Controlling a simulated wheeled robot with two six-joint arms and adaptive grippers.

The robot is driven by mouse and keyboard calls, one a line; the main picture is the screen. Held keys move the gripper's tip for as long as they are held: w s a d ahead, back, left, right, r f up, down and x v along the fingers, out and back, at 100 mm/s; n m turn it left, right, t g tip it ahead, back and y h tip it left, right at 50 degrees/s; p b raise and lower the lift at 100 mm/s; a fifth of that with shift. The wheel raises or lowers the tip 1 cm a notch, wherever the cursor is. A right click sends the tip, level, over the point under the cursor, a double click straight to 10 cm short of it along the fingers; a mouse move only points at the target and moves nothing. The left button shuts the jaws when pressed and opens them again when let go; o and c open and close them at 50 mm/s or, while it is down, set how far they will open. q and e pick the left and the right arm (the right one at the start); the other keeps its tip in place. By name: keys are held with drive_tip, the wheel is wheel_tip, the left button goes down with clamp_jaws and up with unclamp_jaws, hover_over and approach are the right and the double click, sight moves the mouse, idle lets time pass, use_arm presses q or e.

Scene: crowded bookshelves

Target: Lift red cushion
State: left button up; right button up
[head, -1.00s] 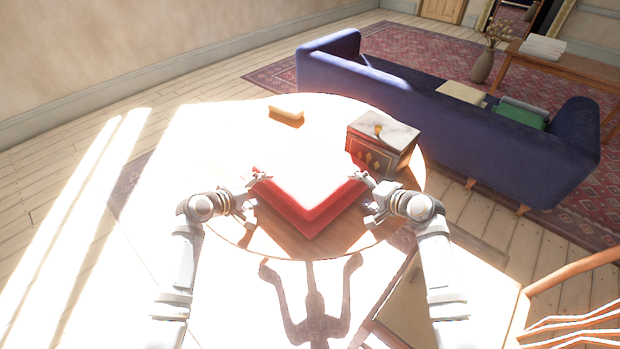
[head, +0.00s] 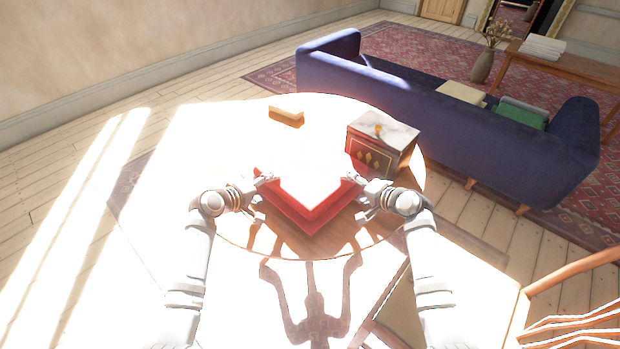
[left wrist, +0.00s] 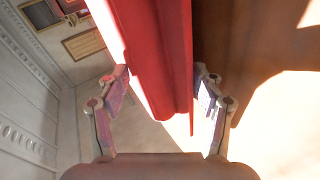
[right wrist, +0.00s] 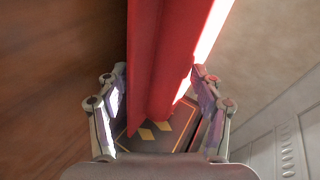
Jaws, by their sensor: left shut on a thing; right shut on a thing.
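The red cushion (head: 300,214) is at the near part of the round table, one corner pointing toward me. Its top is washed out by bright sunlight; its red near sides show. My left gripper (head: 266,179) is shut on the cushion's left corner, and my right gripper (head: 351,180) is shut on its right corner. In the left wrist view the red cushion (left wrist: 160,55) runs between the fingers. The right wrist view also shows the cushion (right wrist: 165,60) between the fingers. I cannot tell whether its underside touches the table.
The round table (head: 235,228) also holds a marble-topped box (head: 383,142) just right of the cushion and a small yellow-brown block (head: 286,117) farther back. A blue sofa (head: 440,115) stands behind. A wooden chair (head: 575,290) is at the lower right. The table's left side is clear.

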use_arm(q)
drive_tip(key=shift+d+r, duration=0.1)
drive_tip(key=shift+d, duration=0.05)
drive_tip(key=c, duration=0.3)
use_arm(e)
drive_tip(key=shift+a+r, duration=0.1)
drive_tip(key=c, duration=0.4)
use_arm(q)
drive_tip(key=shift+r, duration=0.1)
use_arm(e)
drive_tip(key=shift+r, duration=0.15)
